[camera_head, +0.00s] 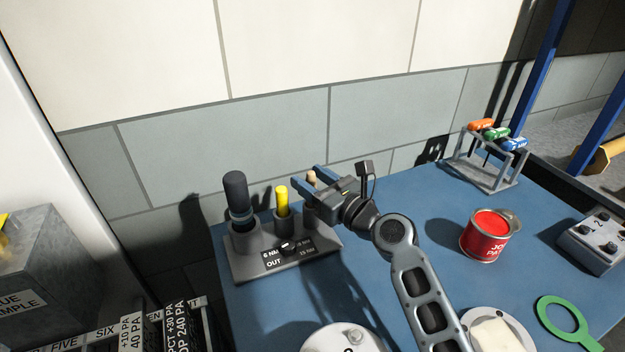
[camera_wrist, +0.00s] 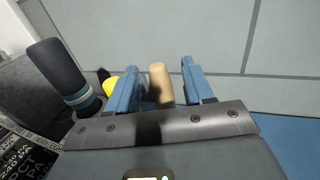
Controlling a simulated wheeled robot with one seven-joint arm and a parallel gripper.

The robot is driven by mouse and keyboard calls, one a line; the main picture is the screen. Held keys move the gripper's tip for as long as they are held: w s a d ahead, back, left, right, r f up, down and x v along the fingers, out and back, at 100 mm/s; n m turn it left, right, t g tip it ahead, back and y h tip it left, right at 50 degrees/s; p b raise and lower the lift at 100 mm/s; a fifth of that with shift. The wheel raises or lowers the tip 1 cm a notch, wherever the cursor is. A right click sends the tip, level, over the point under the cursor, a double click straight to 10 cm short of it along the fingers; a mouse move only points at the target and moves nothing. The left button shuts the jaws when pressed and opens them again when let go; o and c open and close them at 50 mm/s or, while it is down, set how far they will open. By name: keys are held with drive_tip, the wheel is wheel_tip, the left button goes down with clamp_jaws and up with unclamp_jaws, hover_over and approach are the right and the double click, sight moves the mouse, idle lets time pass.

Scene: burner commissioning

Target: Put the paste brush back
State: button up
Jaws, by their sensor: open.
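A tan, wooden-looking handle (camera_head: 312,177), which I take to be the paste brush, stands upright at the right end of a grey holder (camera_head: 262,266). Its lower part is hidden behind my gripper, so I cannot see the bristles. My gripper (camera_head: 309,181) is open at the handle. In the wrist view the tan handle (camera_wrist: 160,83) shows between the two blue fingers, with a gap to each side. A red paste can (camera_head: 486,236) stands open on the blue table to the right.
A dark-handled tool (camera_head: 237,195) and a yellow-handled tool (camera_head: 282,200) stand in the same holder, left of my gripper. A rack with coloured handles (camera_head: 490,160) is at the back right. A green ring (camera_head: 562,316) and a grey box (camera_head: 597,240) lie on the right. The wall is close behind.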

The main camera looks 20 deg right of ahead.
drive_tip(key=shift+r, duration=0.25)
drive_tip(key=b+v, duration=0.1)
drive_tip(key=v, duration=1.1)
